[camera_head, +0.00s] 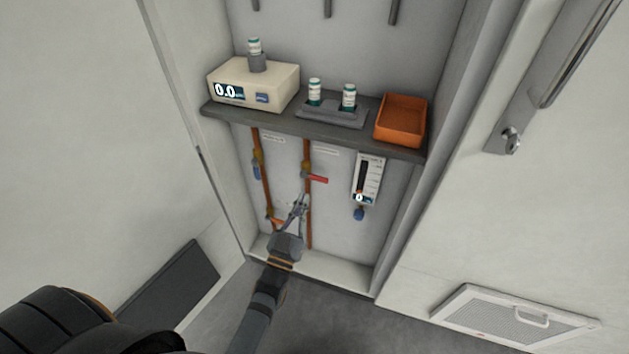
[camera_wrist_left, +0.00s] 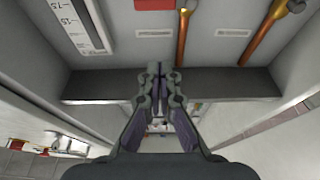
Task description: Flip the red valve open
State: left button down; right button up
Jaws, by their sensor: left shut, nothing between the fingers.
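The red valve handle (camera_head: 317,179) sticks out to the right from a copper pipe (camera_head: 307,156) on the cabinet's back wall, below the shelf. It lies roughly crosswise to the pipe. In the left wrist view the red handle (camera_wrist_left: 155,4) is cut off by the top edge, beside the pipe (camera_wrist_left: 183,32). My left gripper (camera_head: 301,200) is shut and empty, a little below the handle and in front of the lower pipe. In the left wrist view its fingertips (camera_wrist_left: 158,70) are together, apart from the handle. My right gripper is not in view.
A shelf (camera_head: 270,123) above the valve carries a display box (camera_head: 275,82), vials in a holder (camera_head: 335,116) and an orange tray (camera_head: 402,117). A flow meter (camera_head: 368,178) is right of the valve. A blue-handled valve (camera_head: 257,172) is left. Cabinet side walls enclose the space.

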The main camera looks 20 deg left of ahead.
pick_arm(q)
jog(key=shift+w, duration=0.1)
notch_tip(320, 180, up, 3)
send_over(314, 180)
jog(key=s, duration=0.3)
jog(key=shift+w+d+f+b, duration=0.15)
jog(key=shift+w+f+b, duration=0.25)
jog(key=shift+f, duration=0.2)
jog(key=shift+w+d+f+b, duration=0.15)
jog(key=shift+w+f+b, duration=0.1)
jog(key=shift+f+b, duration=0.25)
jog(key=shift+f, duration=0.8)
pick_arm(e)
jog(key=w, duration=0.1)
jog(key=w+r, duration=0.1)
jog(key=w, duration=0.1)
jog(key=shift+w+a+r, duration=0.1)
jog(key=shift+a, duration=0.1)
pick_arm(q)
jog(key=shift+f+m, duration=0.1)
jog(key=shift+m, duration=0.2)
